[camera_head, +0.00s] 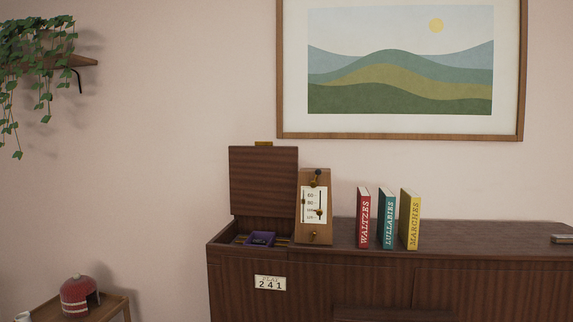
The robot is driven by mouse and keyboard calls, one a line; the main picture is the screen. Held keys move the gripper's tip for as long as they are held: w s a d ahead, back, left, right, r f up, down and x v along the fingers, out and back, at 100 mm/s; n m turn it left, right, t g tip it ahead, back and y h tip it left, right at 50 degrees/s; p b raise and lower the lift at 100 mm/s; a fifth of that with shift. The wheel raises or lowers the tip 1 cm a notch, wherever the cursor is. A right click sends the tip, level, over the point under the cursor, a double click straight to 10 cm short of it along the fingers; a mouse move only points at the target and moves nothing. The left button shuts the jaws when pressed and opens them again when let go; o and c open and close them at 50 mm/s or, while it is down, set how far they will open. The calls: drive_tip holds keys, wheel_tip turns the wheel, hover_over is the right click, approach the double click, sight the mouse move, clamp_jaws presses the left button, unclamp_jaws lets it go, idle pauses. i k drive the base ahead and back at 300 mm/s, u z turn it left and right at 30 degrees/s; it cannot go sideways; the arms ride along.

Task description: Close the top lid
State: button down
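The top lid (263,181) is a dark wood panel at the left end of the wooden cabinet (350,285). It stands open, raised about upright behind its compartment, with a small brass-coloured piece (263,144) on its upper edge. The open compartment (228,238) below it holds a small purple box (261,239), with a dark item inside that is too small to make out. My gripper is not in view.
A wooden panel with a dial card (314,206) stands right beside the lid. Red (363,218), teal (387,218) and yellow (410,219) books stand further right. A low side table (112,306) with a red domed object (78,298) is lower left. The cabinet top's right part is mostly clear.

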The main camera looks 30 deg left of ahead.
sight(263, 177)
drive_tip(key=u, duration=1.05)
